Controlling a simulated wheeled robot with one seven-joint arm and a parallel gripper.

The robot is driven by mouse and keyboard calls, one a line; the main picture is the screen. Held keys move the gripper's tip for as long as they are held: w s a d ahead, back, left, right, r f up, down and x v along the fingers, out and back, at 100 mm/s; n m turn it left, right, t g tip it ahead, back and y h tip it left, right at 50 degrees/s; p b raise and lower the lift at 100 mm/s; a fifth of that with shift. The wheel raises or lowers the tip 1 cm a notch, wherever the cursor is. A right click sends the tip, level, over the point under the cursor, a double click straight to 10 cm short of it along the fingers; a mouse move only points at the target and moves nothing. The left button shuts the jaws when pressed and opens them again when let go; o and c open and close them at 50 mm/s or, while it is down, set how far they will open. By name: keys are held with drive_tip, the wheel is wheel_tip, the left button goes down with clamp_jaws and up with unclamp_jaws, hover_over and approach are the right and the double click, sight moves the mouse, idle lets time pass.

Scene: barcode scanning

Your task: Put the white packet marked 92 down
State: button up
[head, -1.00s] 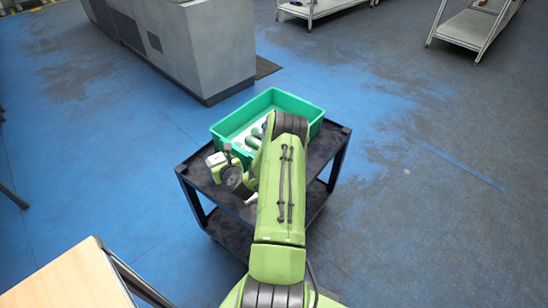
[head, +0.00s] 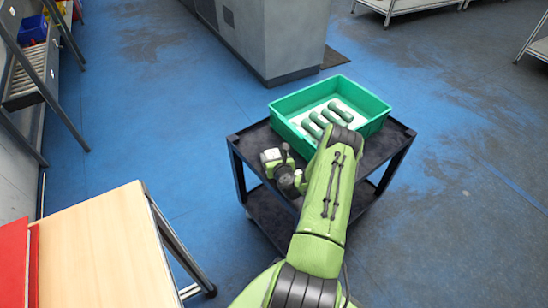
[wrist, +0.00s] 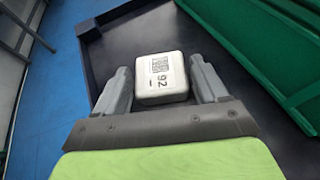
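The white packet marked 92 (wrist: 160,78) has a printed code on its face and sits between the two fingers of my gripper (wrist: 161,88) in the wrist view.
A green crate (head: 285,104) with several green-and-white items stands on the cart, right of the packet in the wrist view. A wooden table (head: 110,245) with a red object (head: 14,262) is at lower left. A grey cabinet (head: 275,35) stands behind.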

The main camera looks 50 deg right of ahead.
drive_tip(key=shift+o, duration=1.3)
